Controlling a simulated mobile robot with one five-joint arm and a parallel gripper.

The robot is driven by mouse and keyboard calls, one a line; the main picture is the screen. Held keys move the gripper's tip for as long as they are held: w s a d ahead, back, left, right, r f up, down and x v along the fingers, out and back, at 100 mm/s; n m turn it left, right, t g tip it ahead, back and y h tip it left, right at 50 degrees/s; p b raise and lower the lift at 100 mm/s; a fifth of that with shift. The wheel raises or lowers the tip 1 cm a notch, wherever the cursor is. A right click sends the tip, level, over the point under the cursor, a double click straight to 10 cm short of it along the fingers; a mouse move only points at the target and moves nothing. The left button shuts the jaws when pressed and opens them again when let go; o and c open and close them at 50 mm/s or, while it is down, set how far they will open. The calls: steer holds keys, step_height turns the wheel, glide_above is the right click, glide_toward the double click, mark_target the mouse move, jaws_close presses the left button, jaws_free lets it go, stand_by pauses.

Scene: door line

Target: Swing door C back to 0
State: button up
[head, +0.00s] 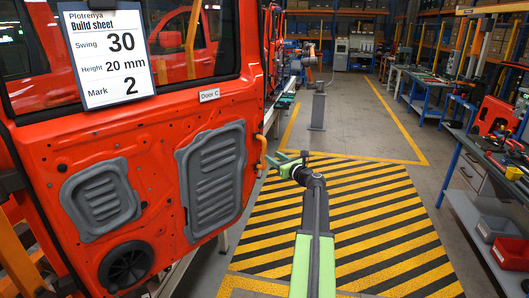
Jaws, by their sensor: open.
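Door C (165,170) is a bright orange-red door panel filling the left of the head view, its inner side facing me. A small white plate (209,95) reading "Door C" sits below its window. The door stands swung out; its exact angle cannot be told. An orange handle-like piece (262,152) shows at its right edge. My gripper (287,160), with green fingers, is open and empty just right of that edge, with a small gap seeming to separate them. A build sheet (105,55) on the door window reads Swing 30, Height 20 mm, Mark 2.
A yellow-black striped floor area (375,215) lies under my arm and is clear. A short grey post (318,108) stands beyond my gripper. Workbenches with tools and a red bin (511,253) line the right. More orange bodies stand behind the door at left.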

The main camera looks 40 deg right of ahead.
mark_target(265, 152)
steer(key=w, duration=0.2)
steer(key=w+d, duration=0.1)
steer(key=w, duration=0.4)
steer(key=shift+w+d, duration=0.15)
steer(key=shift+w, duration=0.2)
steer(key=shift+c, duration=0.4)
jaws_close()
stand_by(0.4)
